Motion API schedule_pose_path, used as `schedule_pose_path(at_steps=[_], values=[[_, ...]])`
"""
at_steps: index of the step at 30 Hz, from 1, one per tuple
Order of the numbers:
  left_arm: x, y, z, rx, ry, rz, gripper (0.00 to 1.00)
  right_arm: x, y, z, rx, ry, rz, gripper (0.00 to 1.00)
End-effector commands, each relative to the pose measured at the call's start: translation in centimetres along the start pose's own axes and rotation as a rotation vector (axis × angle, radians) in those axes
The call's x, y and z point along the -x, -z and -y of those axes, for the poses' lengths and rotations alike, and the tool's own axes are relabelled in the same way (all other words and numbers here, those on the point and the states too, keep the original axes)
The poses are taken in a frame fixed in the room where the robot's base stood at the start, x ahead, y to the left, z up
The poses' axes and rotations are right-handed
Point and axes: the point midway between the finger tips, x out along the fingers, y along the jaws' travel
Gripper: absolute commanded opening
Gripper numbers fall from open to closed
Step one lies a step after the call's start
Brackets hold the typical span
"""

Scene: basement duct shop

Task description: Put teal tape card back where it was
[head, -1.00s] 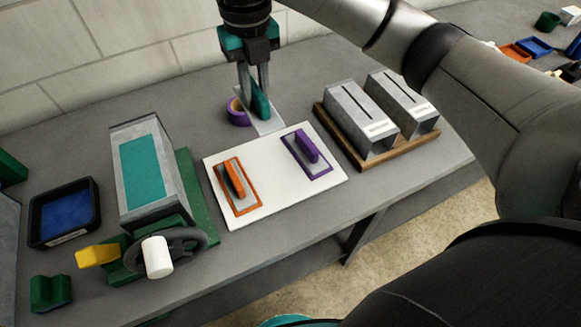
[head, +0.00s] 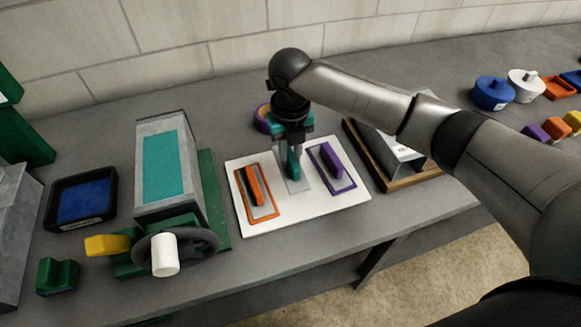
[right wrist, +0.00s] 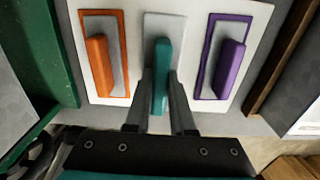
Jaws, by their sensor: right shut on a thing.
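The teal tape card, a grey plate (head: 298,184) with an upright teal handle, is over the middle of the white board (head: 302,209). It lies between the orange-framed card (head: 258,190) and the purple-framed card (head: 331,168). My right gripper (head: 293,163) points down and is shut on the teal handle. The right wrist view shows the fingers (right wrist: 160,92) around the teal handle (right wrist: 161,62), with the plate roughly parallel to its neighbours. I cannot tell whether the plate touches the board. My left gripper is not in view.
A purple tape roll (head: 262,118) stands behind the board. A wooden base (head: 400,183) with metal boxes is close on the right, partly behind my arm. A machine with a teal panel (head: 166,165) and handwheel is on the left. A black tray (head: 52,222) is further left.

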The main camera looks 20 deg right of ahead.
Motion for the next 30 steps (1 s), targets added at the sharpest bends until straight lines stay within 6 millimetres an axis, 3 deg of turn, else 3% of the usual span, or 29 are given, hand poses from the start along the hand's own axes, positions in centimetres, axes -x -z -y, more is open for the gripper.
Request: schedule_pose_path(at_steps=[7, 19, 20, 27, 30], values=[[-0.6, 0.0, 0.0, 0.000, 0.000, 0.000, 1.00, -3.6, 0.1, 0.0, -0.001, 0.000, -0.003, 0.00], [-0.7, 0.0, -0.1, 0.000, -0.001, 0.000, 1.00, -4.2, 0.1, 0.0, 0.000, 0.001, -0.001, 0.00], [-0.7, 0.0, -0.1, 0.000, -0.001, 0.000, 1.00, -4.3, 0.1, 0.0, 0.000, 0.001, -0.001, 0.23], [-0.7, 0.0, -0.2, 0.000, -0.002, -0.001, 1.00, -4.2, 0.1, 0.0, 0.000, 0.001, -0.001, 0.50], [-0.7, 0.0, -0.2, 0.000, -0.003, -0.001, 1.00, -4.2, 0.1, 0.0, 0.000, 0.001, -0.001, 0.52]])
